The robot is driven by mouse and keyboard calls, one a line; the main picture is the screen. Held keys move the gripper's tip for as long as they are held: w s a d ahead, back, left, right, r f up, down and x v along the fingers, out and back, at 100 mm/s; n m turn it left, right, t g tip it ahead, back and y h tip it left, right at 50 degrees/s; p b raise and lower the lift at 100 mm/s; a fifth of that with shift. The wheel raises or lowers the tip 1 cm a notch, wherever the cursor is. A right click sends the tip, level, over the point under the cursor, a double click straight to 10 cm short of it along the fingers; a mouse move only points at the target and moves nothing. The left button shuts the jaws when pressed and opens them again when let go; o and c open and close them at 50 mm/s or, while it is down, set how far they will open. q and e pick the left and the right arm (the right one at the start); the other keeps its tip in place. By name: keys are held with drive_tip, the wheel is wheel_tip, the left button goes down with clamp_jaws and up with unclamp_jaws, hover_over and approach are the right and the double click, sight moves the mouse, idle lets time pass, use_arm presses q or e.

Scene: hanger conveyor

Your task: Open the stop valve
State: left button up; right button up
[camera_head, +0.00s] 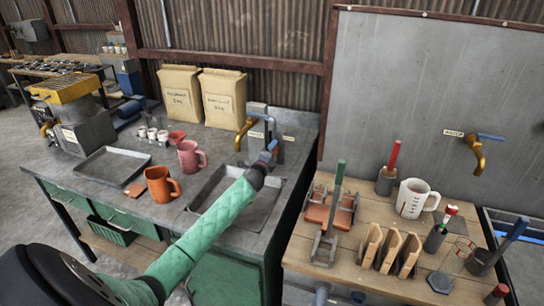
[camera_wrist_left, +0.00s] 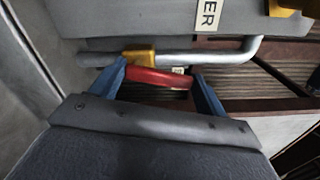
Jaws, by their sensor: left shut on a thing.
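In the left wrist view the stop valve has a small yellow body (camera_wrist_left: 138,57) on a grey horizontal pipe (camera_wrist_left: 225,56). Its red handle (camera_wrist_left: 150,77) lies across the view, slightly tilted, just below the pipe. My left gripper (camera_wrist_left: 160,75) has its blue fingers at either end of the red handle and is shut on it. In the head view my left gripper (camera_head: 272,148) is above the back of the sink, beside the brass tap (camera_head: 243,132). The gripper and wrist hide the valve there. My right gripper is in neither view.
The grey sink (camera_head: 215,188) lies under my left arm. Pink (camera_head: 190,158) and orange (camera_head: 161,185) jugs stand left of it, near an empty tray (camera_head: 113,165). Two paper sacks (camera_head: 222,98) stand behind. A wooden bench (camera_head: 405,285) with tools stands to the right.

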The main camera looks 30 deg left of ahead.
use_arm(q)
drive_tip(key=shift+a+n, duration=0.25)
drive_tip(key=shift+n, duration=0.85)
drive_tip(key=o, duration=1.3)
drive_tip(key=shift+o, duration=0.5)
drive_tip(key=shift+s, duration=0.1)
drive_tip(key=b+v, duration=0.3)
drive_tip(key=v, duration=0.4)
drive_tip(key=shift+s, duration=0.35)
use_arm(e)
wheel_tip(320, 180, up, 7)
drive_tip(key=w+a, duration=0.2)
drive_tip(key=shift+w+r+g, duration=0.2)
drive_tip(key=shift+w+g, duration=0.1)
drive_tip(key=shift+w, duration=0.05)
